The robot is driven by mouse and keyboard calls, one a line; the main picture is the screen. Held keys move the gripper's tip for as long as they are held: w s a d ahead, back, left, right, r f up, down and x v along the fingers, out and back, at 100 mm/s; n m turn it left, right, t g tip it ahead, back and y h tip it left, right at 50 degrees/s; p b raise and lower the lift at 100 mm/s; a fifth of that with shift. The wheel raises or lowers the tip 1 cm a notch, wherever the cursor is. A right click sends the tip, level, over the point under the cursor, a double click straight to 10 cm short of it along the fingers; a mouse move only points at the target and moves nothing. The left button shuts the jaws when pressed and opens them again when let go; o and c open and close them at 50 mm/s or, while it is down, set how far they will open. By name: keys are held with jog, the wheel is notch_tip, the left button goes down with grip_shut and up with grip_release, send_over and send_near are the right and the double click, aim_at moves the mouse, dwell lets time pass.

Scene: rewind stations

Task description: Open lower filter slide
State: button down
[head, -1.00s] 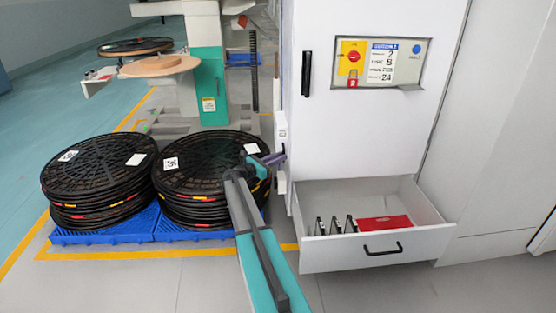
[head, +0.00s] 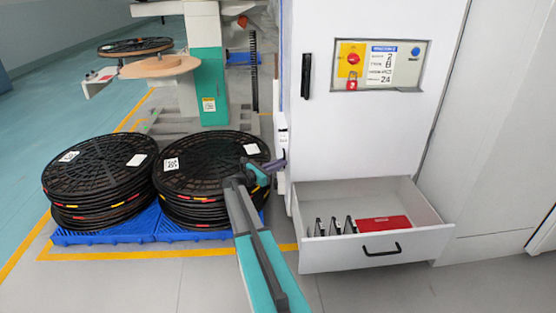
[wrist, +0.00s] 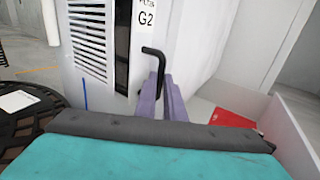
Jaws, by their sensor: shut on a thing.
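In the wrist view a bent black handle (wrist: 153,62) sticks out beside a white strip labelled G2 (wrist: 146,20) on the cabinet's side. My gripper (wrist: 162,85), with purple fingers, is shut on the lower part of this handle. In the head view my gripper (head: 277,163) is at the left edge of the white cabinet (head: 345,135), above the level of the open drawer. The filter slide itself is seen only edge-on there, and its handle is too small to make out. I cannot tell how far the slide stands out.
An open drawer (head: 340,257) juts from the cabinet's base, holding a red item (head: 384,224) and several black-and-white pieces. Stacked black reels (head: 205,165) stand close at left on blue pallets (head: 105,235). A louvred grille (wrist: 88,40) is left of the handle.

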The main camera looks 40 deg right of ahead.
jog(key=s+a+p, duration=0.5)
jog(key=s+a, duration=0.6)
jog(key=s, duration=0.2)
jog(key=shift+s+a, duration=0.25)
jog(key=shift+a, duration=0.1)
jog(key=c, duration=2.1)
grip_release()
jog(key=shift+a, duration=0.1)
jog(key=a+p, duration=0.1)
jog(key=a, duration=0.3)
jog(key=w+a+p, duration=0.1)
jog(key=a, duration=0.8)
jog(key=shift+w+a+p, duration=0.2)
jog(key=shift+a+p, duration=0.05)
jog(key=shift+p, duration=0.15)
jog(key=shift+r, duration=0.1)
